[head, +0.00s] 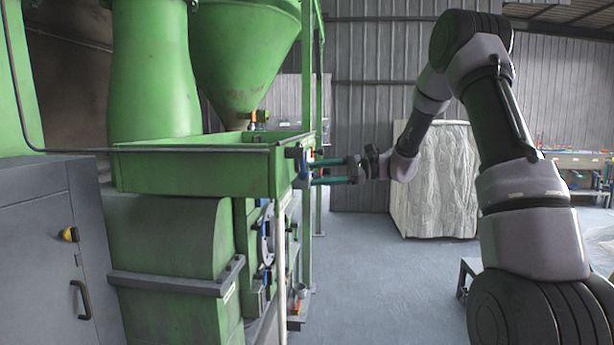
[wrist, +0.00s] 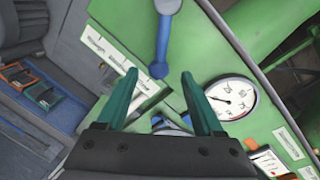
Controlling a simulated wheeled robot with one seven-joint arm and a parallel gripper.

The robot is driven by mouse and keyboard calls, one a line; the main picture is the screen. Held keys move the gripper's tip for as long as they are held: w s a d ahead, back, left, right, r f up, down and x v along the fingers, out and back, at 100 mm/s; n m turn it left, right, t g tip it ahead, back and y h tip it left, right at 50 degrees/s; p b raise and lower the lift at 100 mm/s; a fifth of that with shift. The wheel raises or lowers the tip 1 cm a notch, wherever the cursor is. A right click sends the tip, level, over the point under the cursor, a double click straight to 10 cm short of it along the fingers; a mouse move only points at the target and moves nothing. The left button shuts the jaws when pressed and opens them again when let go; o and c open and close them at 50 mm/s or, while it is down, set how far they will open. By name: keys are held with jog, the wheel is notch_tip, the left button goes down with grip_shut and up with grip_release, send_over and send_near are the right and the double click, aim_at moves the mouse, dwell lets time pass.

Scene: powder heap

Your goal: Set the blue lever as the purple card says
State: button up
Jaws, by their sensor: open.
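My gripper (wrist: 158,75) is open. Its two teal fingers lie to either side of the lever's rounded end in the picture; I cannot tell whether they touch it. Another blue part (wrist: 168,122) shows lower between the fingers, partly hidden. In the head view my gripper (head: 313,172) points left at the end of the green machine, by a small blue part (head: 303,166). I make out no purple card.
A round white gauge (wrist: 230,97) sits right of the fingers. The green trough (head: 195,172) and grey cabinet (head: 35,240) stand left. Open floor (head: 380,270) lies right of the machine.

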jog(key=d, duration=0.6)
jog(key=shift+s+r, duration=0.2)
jog(key=shift+r, duration=0.1)
jog(key=shift+d, duration=0.1)
jog(key=s+d+r+n+t+h, duration=0.1)
jog(key=s+r+n+h, duration=0.3)
jog(key=s, duration=0.7)
jog(key=s+d+n+h, duration=0.1)
jog(key=s+h, duration=0.6)
jog(key=s, duration=0.4)
jog(key=s+d+r+n+t+h, duration=0.1)
jog(key=s+d+n+t+h, duration=0.1)
jog(key=s+d+t+h, duration=0.2)
jog(key=s+d+t, duration=0.1)
jog(key=s+d, duration=0.1)
jog(key=s, duration=0.1)
jog(key=shift+s+d+r, duration=0.15)
jog(key=shift+s+d, duration=0.15)
jog(key=shift+s, duration=0.05)
